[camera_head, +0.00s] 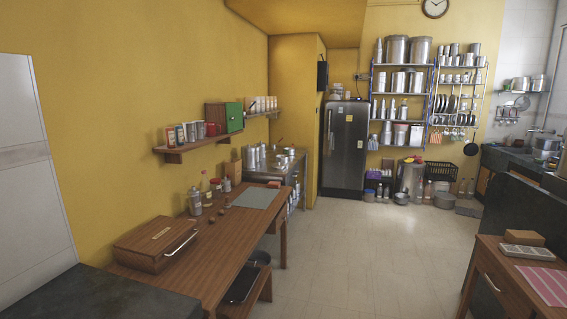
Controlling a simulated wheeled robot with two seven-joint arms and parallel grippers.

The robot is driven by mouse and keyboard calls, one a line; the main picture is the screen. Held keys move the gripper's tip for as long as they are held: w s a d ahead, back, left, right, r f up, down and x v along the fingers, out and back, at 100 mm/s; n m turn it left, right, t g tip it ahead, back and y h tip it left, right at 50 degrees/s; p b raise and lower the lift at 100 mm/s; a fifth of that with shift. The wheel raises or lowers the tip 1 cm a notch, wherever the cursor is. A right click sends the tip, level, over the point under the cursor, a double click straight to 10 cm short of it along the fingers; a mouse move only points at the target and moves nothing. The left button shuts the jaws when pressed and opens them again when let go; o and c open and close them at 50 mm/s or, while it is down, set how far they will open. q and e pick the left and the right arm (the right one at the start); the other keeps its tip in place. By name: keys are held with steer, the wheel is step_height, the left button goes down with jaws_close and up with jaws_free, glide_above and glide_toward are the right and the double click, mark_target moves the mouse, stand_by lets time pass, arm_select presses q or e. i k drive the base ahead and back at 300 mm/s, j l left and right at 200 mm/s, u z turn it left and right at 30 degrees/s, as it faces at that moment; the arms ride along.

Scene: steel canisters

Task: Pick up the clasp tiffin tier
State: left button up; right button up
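The tiffin tier cannot be told for certain at this distance. A small steel canister (195,202) with a narrower top stands upright on the brown wooden table (222,240), near the wall. Other steel vessels (262,156) stand on the metal counter farther back, too small to make out clasps. More steel canisters (397,50) fill the blue-framed rack on the back wall. Neither of my grippers shows in this view.
A wooden case (157,244) with a metal handle, bottles (206,188) and a grey-green mat (257,197) are on the table. Dark counter (100,297) lies at front left. Another table (515,270) stands at right. The tiled floor (370,250) between is clear.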

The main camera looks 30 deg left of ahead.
mark_target(283, 159)
steer(key=i+j+u, duration=0.15)
steer(key=i, duration=1)
steer(key=i+j+u, duration=0.15)
steer(key=i, duration=1.05)
steer(key=i+u, duration=0.15)
steer(key=i, duration=1)
steer(key=i+l+u, duration=0.15)
steer(key=i, duration=1.05)
